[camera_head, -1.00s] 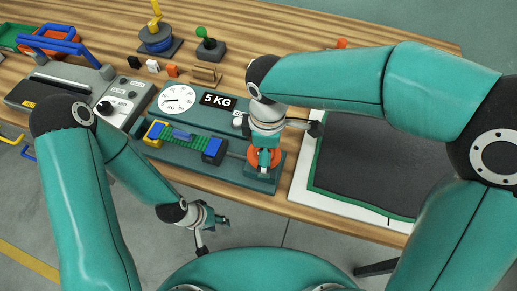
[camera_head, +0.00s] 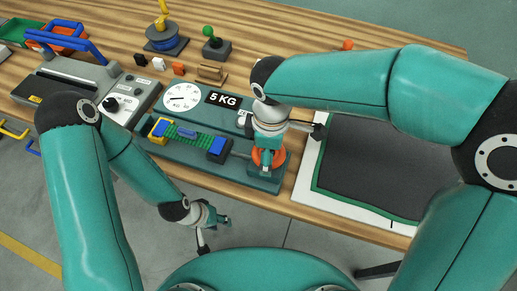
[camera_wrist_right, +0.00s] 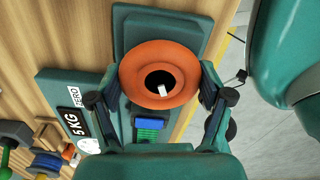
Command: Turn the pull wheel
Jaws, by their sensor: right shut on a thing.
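The orange pull wheel (camera_head: 278,157) sits at the right end of the teal pull tester (camera_head: 190,163). In the right wrist view the wheel (camera_wrist_right: 135,70) shows as a round rim with a dark centre hole and a pale peg. My right gripper (camera_wrist_right: 159,95) is shut on the wheel, one finger on each side of its rim. The green netting strip (camera_head: 182,134) lies between a yellow-framed clamp (camera_head: 158,129) and a blue-topped clamp (camera_head: 219,148). A round dial (camera_head: 181,97) stands beside the 5 KG label (camera_head: 222,99). My left gripper (camera_head: 216,234) is open and empty, in front of the table.
A black sheet (camera_head: 370,165) with green edging lies on a white board to the right. A grey machine with a knob (camera_head: 112,104) stands to the left. A spool (camera_head: 165,40) and a green-knobbed lever (camera_head: 210,32) stand at the back. Free floor lies in front.

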